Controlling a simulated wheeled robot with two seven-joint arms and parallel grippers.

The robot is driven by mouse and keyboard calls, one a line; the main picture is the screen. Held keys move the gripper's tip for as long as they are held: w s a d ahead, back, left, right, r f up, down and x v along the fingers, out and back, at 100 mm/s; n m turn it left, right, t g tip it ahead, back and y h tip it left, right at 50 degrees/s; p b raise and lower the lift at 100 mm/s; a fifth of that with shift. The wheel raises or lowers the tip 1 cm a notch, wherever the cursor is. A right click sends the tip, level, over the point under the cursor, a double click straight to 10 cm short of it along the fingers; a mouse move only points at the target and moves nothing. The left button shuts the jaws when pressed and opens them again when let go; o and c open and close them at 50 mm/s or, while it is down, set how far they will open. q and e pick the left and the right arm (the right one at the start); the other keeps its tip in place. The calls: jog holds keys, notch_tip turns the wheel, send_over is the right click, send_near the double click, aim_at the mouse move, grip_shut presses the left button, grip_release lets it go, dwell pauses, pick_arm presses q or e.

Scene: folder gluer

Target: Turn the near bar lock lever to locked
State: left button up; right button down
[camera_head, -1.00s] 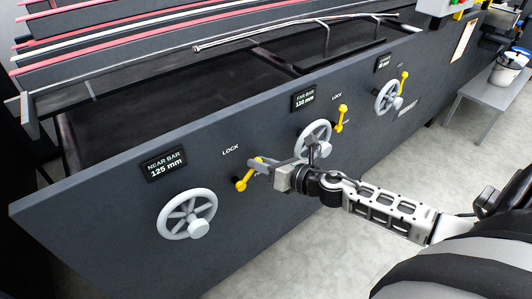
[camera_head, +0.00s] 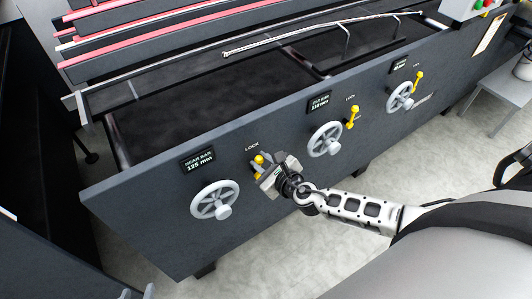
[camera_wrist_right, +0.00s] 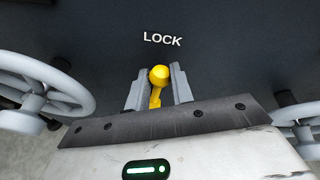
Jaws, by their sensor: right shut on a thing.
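The near bar lock lever (camera_head: 258,161) is yellow and sits on the dark machine panel, to the right of the near bar handwheel. In the right wrist view, the lever's round knob (camera_wrist_right: 159,75) stands upright between the grey fingers, just below the word LOCK. My right gripper (camera_head: 264,172) is shut on the lever; its fingers also show in the wrist view (camera_wrist_right: 158,89). The gripper hides the lever's lower part in the head view. What look like the tips of my left gripper (camera_head: 139,293) show at the bottom edge, mostly cut off.
The near bar handwheel (camera_head: 214,202) stands out left of the lever, under the display reading 125 mm (camera_head: 198,161). The far bar handwheel (camera_head: 325,139) and another yellow lever (camera_head: 352,117) are to the right. Floor in front of the panel is clear.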

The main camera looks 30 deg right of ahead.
jog(key=shift+a, duration=0.25)
dwell(0.3)
jog(key=c, duration=1.2)
grip_release()
jog(key=p+v, duration=0.1)
jog(key=v, duration=1.5)
